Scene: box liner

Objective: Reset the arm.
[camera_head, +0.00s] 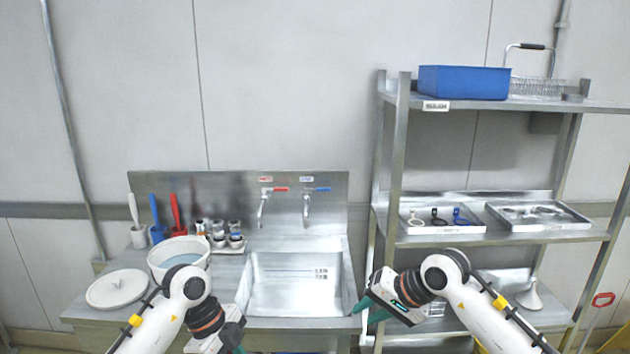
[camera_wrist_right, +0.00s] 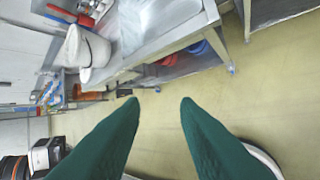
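My right gripper (camera_head: 366,311) has green fingers and hangs in front of the sink counter's right end. In the right wrist view its fingers (camera_wrist_right: 158,103) stand wide apart with nothing between them, and the floor shows beyond. My left arm comes in from the left, and its gripper (camera_head: 236,338) is at the bottom edge in front of the sink. Only part of a green finger shows there, so its opening is hidden.
A steel sink (camera_head: 293,285) is set in the counter, with a white bucket (camera_head: 180,252) and a round lid (camera_head: 117,289) at left. A steel shelf rack (camera_head: 396,150) stands at right with a blue bin (camera_head: 463,82) on top. The floor (camera_wrist_right: 235,95) is clear.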

